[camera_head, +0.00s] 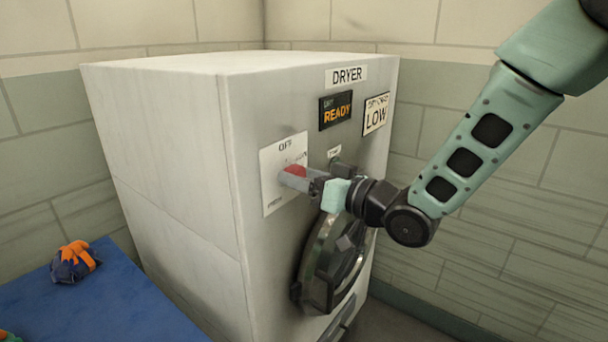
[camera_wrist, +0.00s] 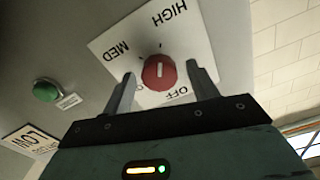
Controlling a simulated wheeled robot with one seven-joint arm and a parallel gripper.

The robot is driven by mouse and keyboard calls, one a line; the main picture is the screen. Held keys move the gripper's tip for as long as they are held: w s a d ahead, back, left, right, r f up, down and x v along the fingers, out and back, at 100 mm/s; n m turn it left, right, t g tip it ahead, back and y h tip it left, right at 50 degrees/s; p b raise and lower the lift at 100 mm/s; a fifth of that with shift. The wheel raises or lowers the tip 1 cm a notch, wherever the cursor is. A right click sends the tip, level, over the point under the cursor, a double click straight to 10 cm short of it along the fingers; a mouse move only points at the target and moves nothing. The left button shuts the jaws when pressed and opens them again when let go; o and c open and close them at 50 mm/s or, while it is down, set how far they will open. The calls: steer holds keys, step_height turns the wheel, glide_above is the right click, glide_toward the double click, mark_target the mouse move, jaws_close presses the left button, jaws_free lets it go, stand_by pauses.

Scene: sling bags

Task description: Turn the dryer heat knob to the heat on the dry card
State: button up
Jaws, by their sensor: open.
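The red heat knob (camera_wrist: 158,76) sits on a white dial plate (camera_wrist: 205,48) on the dryer front (camera_head: 236,110). In the wrist view the plate is upside down, with HIGH at top, MED at left and OFF at bottom. The knob's short white mark stands near vertical; I cannot tell which end points. My gripper (camera_head: 302,180) is at the knob, open, with one finger on either side of it in the wrist view. Contact is unclear. The dry card (camera_head: 375,114) reads LOW. In the head view my gripper partly hides the knob (camera_head: 295,171).
A black display (camera_head: 335,110) reads READY. A green button (camera_wrist: 47,90) is beside the dial. The round dryer door (camera_head: 330,262) is below my gripper. A blue surface (camera_head: 110,305) with an orange and dark blue bag (camera_head: 74,262) is at lower left.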

steer(key=c, duration=1)
